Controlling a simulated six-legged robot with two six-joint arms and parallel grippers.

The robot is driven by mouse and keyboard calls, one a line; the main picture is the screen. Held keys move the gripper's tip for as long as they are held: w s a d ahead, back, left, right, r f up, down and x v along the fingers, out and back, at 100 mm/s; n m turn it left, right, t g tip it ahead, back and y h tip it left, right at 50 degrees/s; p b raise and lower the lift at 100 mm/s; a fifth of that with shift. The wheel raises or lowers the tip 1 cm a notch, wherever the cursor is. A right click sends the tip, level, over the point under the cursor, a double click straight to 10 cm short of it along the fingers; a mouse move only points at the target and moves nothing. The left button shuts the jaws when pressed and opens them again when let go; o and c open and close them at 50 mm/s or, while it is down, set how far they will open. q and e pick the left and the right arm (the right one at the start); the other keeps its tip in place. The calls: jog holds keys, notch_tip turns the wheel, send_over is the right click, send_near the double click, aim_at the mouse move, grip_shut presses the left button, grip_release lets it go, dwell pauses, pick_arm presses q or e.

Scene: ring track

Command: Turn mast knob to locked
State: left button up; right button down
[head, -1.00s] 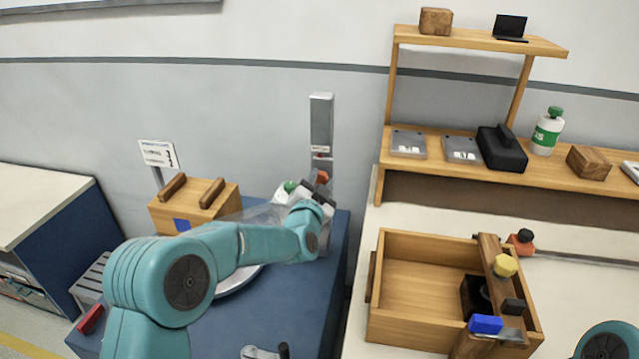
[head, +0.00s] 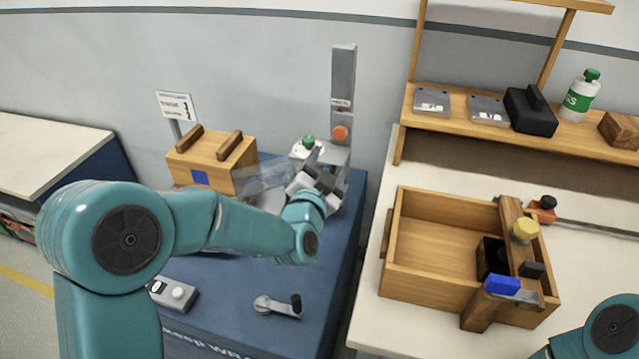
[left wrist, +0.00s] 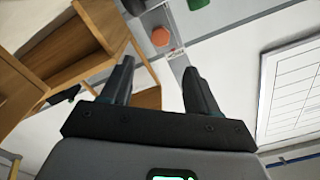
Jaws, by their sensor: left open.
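The mast (head: 343,85) is a grey upright post at the back of the blue bench. Its orange knob (head: 340,132) faces out below a small label. The knob (left wrist: 160,36) also shows in the left wrist view, beyond and roughly between my fingertips. My left gripper (head: 318,180) is open, below and slightly left of the knob in the head view and apart from it. In the left wrist view, the left gripper (left wrist: 158,68) has two dark fingers spread with nothing between them. My right gripper is out of view; only part of that arm shows at lower right.
A green knob (head: 308,142) is close left of the mast. A wooden box with two bars (head: 210,155) and a sign (head: 177,106) stand further left. A crank handle (head: 278,305) and a grey switch box (head: 172,293) are on the blue bench (head: 235,325). A wooden tray (head: 392,240) is at right.

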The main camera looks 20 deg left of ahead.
pick_arm(q)
jog(key=s, duration=0.5)
jog(key=shift+s, duration=0.1)
